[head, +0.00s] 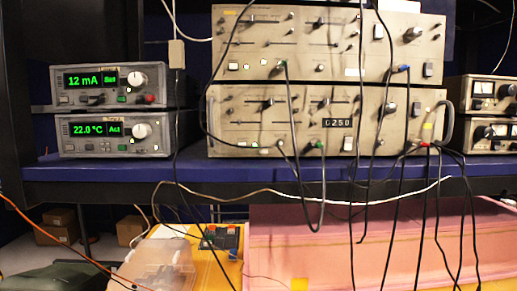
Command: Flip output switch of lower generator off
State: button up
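The lower generator (305,112) is a beige panel instrument on the blue shelf, right of centre. Its small dark display (337,123) reads 0250. A pale rocker-like switch (348,143) sits below the display, and a dark knob (389,107) is to its right. The similar upper generator (330,40) stands directly on top. My gripper is not in view.
Two stacked units with green displays (88,130) stand at the left, reading 12 mA and 22.0 °C. More instruments (490,135) stand at the right edge. Cables hang over the blue shelf edge (110,175). Below are pink foam (300,250), a clear bin (160,262) and cardboard boxes (57,227).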

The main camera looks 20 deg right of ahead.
aim_at(416, 106)
jog(key=k+z, duration=0.1)
jog(key=z, duration=0.25)
jog(key=l+z, duration=0.15)
jog(key=z, duration=0.2)
jog(key=k+l+z, duration=0.1)
jog(key=z, duration=0.25)
